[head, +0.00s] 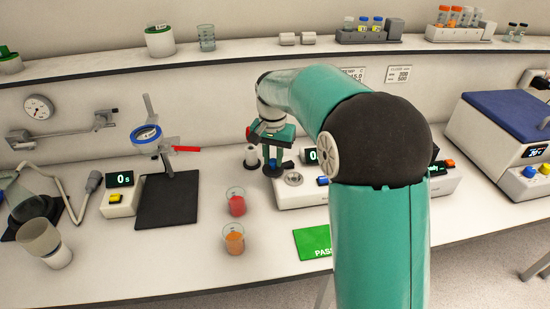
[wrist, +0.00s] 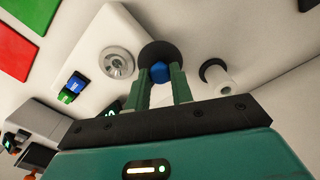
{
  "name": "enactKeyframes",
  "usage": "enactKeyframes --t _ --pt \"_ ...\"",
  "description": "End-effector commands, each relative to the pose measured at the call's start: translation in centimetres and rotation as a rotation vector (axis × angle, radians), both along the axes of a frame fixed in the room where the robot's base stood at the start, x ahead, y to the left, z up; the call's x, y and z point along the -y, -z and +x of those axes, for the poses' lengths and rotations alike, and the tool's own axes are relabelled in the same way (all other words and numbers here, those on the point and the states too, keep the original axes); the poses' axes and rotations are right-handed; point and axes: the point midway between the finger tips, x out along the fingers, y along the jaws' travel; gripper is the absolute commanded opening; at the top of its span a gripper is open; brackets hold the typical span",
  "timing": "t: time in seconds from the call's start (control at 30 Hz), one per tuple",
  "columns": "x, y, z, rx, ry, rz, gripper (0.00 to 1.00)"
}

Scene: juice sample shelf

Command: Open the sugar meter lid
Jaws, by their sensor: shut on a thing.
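The sugar meter (head: 292,196) is a white box whose round metal well (head: 293,179) is uncovered; the well also shows in the wrist view (wrist: 117,62). A black disc lid (head: 272,172) with a blue knob (wrist: 159,71) is beside the well, to its left in the head view. My gripper (head: 271,158) is shut on the blue knob, one green finger on each side in the wrist view (wrist: 160,84). My arm hides much of the meter's right part. Whether the lid touches the meter or hangs on a hinge, I cannot tell.
A white cylinder with a black flange (head: 252,155) stands just left of the lid. A red-filled beaker (head: 237,203) and an orange-filled beaker (head: 234,240) stand in front. A green PASS mat (head: 312,242) lies at the front. A blue-topped machine (head: 515,110) is far right.

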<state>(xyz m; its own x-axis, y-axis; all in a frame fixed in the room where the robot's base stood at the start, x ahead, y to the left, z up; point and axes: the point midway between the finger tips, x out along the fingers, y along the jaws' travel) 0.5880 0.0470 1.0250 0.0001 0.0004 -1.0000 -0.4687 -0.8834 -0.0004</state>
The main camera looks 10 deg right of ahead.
Motion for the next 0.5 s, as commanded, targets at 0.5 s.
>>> enactKeyframes --t 0.5 --pt "0.13 -0.10 0.36 0.002 0.060 -0.002 0.00"
